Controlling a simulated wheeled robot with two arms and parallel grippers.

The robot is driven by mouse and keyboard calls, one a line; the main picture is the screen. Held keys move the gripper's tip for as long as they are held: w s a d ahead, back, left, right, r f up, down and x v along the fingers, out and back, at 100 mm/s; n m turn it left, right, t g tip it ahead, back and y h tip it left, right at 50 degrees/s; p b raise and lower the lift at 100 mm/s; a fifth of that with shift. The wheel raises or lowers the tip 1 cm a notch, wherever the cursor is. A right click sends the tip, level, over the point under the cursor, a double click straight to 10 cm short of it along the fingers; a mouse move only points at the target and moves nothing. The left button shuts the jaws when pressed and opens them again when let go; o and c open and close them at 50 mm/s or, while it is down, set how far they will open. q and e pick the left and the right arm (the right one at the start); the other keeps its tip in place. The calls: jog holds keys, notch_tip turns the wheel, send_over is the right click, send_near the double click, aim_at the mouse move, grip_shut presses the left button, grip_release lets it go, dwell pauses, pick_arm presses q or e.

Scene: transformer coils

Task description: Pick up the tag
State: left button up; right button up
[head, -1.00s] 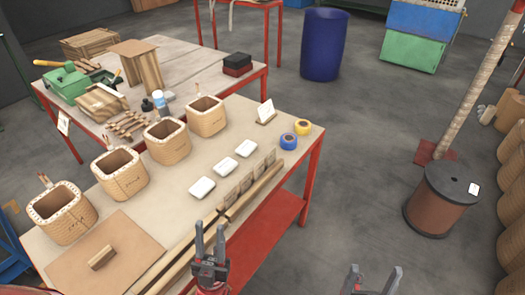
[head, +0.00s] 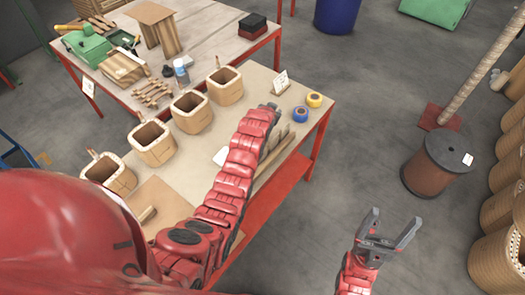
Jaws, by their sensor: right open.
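Several white pieces could be the tag. One flat white piece (head: 221,156) lies on the near table, partly covered by my left arm. An upright white card (head: 281,83) stands at the table's far end, and a small white label (head: 468,159) is on the brown spool. My left arm reaches across the table. Its gripper (head: 269,107) is mostly hidden at the arm's far end, near the card, so its jaws cannot be made out. My right gripper (head: 395,218) is open and empty, over the floor right of the table.
Several square wound coils (head: 191,111) stand along the table's left side. Blue tape (head: 300,115) and yellow tape (head: 314,100) lie at its right corner. The brown spool (head: 430,168) stands on the floor at right. Clear floor lies between table and spool.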

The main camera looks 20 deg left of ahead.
pick_arm(q)
jog(key=s+r+m+g+p, duration=0.1)
jog(key=s+r+g+p, duration=0.1)
jog(key=s+r+g, duration=0.3)
jog(key=s+r+g+p, duration=0.2)
jog(key=s+g, duration=0.4)
jog(key=s, duration=0.1)
notch_tip(320, 180, down, 10)
jog(key=b, duration=1)
jog(key=shift+s, duration=0.1)
jog(key=shift+f+p, duration=0.4)
jog(key=shift+f, duration=0.65)
jog(key=shift+a+f+p, duration=0.1)
jog(key=shift+f+p, duration=0.1)
jog(key=shift+p, duration=0.25)
notch_tip(320, 180, down, 3)
jog(key=shift+s+r+p, duration=0.1)
jog(key=shift+r+p, duration=0.05)
jog(key=shift+p, duration=0.9)
jog(key=shift+f, duration=1.1)
jog(key=shift+c, duration=0.2)
